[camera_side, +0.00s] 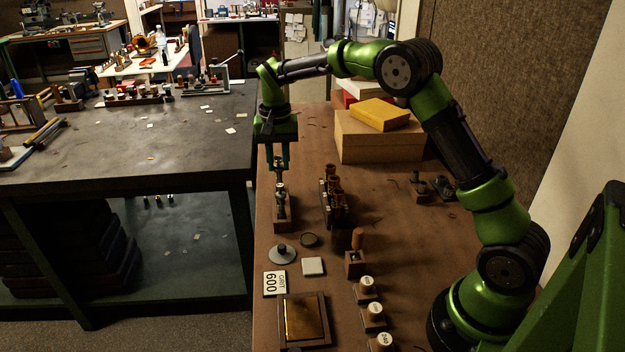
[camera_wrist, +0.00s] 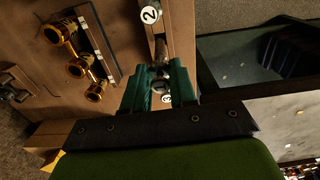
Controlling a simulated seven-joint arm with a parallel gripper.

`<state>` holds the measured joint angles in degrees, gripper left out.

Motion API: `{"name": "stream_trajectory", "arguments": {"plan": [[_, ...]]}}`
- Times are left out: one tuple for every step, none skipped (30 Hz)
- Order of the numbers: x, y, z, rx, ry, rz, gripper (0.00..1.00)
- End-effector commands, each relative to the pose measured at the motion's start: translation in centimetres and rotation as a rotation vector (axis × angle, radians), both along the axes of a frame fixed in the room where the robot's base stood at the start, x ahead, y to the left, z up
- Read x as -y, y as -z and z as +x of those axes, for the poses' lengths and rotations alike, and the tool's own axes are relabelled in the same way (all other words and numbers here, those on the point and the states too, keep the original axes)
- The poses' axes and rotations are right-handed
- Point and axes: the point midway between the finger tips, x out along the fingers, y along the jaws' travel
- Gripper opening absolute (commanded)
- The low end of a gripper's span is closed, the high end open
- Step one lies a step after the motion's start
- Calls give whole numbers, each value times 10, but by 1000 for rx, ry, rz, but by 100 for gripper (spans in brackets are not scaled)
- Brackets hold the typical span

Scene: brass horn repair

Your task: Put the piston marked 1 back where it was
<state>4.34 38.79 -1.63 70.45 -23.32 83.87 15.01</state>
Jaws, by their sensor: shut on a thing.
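My gripper (camera_side: 278,173) points down over a narrow wooden rack (camera_side: 290,222) near the left edge of the brown bench. Its green fingers (camera_wrist: 160,88) are shut on a slim metal piston (camera_side: 280,190). The piston shows in the wrist view (camera_wrist: 163,70) as a dark shape between the fingers. I cannot read a number on it, or tell whether its lower end is in the rack or above it. A round tag marked 2 (camera_wrist: 150,14) shows on the rack. Another small round tag (camera_wrist: 167,98), possibly 3, shows between the fingers.
The valve block with several brass tubes (camera_side: 334,190) stands just right of the rack; its tubes show in the wrist view (camera_wrist: 72,48). Boxes (camera_side: 378,137) stand behind.

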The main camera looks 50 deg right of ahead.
Motion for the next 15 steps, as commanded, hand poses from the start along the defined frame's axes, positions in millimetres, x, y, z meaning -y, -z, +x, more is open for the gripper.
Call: {"name": "stream_trajectory", "arguments": {"plan": [[0, 6, -1, -3, 0, 1, 0], [0, 10, -1, -4, -1, 1, 0], [0, 17, -1, -5, 0, 2, 0], [0, 21, -1, -4, 0, 1, 0], [0, 25, -1, -4, 0, 1, 0], [0, 30, -1, -4, -1, 1, 0], [0, 33, -1, -3, -2, 1, 0], [0, 36, -1, -3, -2, 1, 0], [0, 37, 0, -1, -2, 1, 0], [0, 38, 0, -1, -1, 1, 0], [0, 38, 0, 0, -1, 1, 0], [0, 38, 0, 0, -1, 1, 0], [0, 38, 0, 0, -1, 1, 0], [0, 38, 0, 0, -1, 1, 0], [0, 38, 0, 0, -1, 1, 0]]}}
